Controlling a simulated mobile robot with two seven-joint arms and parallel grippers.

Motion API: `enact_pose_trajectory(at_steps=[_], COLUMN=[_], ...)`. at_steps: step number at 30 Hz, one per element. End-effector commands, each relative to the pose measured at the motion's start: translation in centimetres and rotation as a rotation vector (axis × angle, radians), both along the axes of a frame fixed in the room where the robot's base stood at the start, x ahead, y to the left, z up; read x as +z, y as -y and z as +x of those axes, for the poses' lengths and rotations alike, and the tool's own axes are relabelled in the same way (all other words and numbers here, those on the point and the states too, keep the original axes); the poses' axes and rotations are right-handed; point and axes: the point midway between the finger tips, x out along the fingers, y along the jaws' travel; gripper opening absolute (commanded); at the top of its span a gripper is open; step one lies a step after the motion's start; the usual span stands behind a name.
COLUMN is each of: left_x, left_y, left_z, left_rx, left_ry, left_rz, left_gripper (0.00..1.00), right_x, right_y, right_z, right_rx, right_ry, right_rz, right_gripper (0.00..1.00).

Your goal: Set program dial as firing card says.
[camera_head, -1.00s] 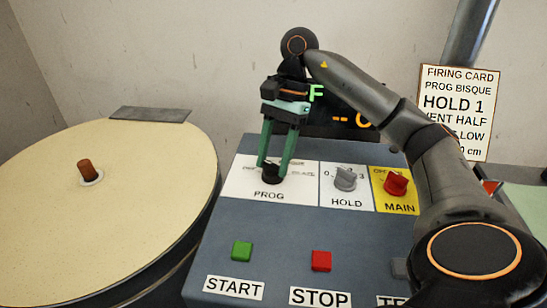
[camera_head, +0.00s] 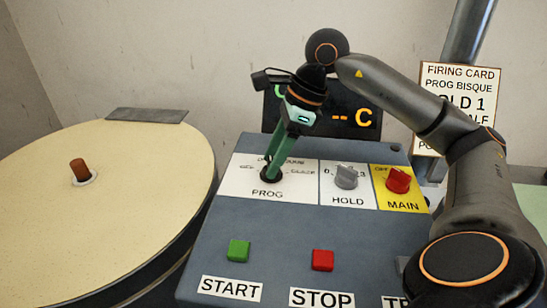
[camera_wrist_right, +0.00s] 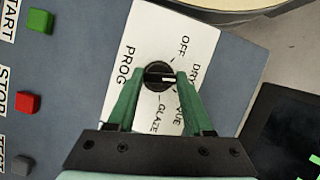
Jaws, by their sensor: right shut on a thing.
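The black program dial (camera_head: 271,175) sits on the white PROG plate of the grey control panel. My right gripper (camera_head: 270,170) comes down on it from above and is shut on it. In the right wrist view the dial (camera_wrist_right: 157,75) shows between the green fingertips (camera_wrist_right: 160,79). Its white mark points right, towards the side with DRY and the partly hidden BISQUE; I cannot tell exactly which. OFF and GLAZE are readable. The firing card (camera_head: 458,84) reads PROG BISQUE; my right arm covers part of its lower lines. My left gripper is not in view.
The grey HOLD dial (camera_head: 346,176) and red MAIN dial (camera_head: 398,180) are right of PROG. The green START button (camera_head: 238,250) and red STOP button (camera_head: 322,260) are in front. A display (camera_head: 350,117) stands behind. A round cream lid (camera_head: 120,215) is at left.

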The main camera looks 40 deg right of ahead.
Motion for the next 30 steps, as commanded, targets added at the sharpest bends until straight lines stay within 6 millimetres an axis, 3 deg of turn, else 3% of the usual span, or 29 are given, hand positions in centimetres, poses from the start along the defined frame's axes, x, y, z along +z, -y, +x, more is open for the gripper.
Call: enact_pose_trajectory(at_steps=[15,30], left_x=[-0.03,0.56], left_y=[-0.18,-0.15], left_z=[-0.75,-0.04], left_rx=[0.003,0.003], left_ry=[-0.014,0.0], left_rz=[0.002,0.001], left_gripper=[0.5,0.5], right_x=[0.06,-0.03], right_y=[-0.16,-0.22], right_z=[-0.28,-0.34], right_rx=[-0.443,-0.625], right_ry=[-0.001,-0.003], right_rz=[-0.002,-0.002], right_gripper=[0.0,0.0])
